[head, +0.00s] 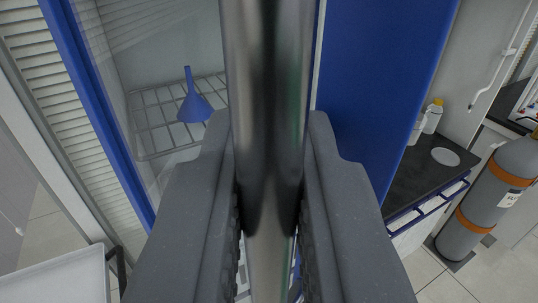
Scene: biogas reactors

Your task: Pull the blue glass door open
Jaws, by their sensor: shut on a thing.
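A thick shiny metal bar, the door handle (267,100), runs top to bottom through the middle of the head view. My gripper (270,190) is shut on it, one dark grey finger on each side. The blue glass door shows as a clear pane (105,75) with a blue frame edge (95,110) on the left. Behind the glass, a blue funnel (193,103) stands on a wire rack (155,120). The bar hides the middle of the scene, so I cannot tell how far the door stands open.
A blue panel (375,70) stands right of the bar. Further right are a black worktop (415,180) with white bottles (432,117) and a grey gas cylinder (490,195) with orange bands. A white tray or cart (60,280) is at lower left. Tiled floor shows at lower right.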

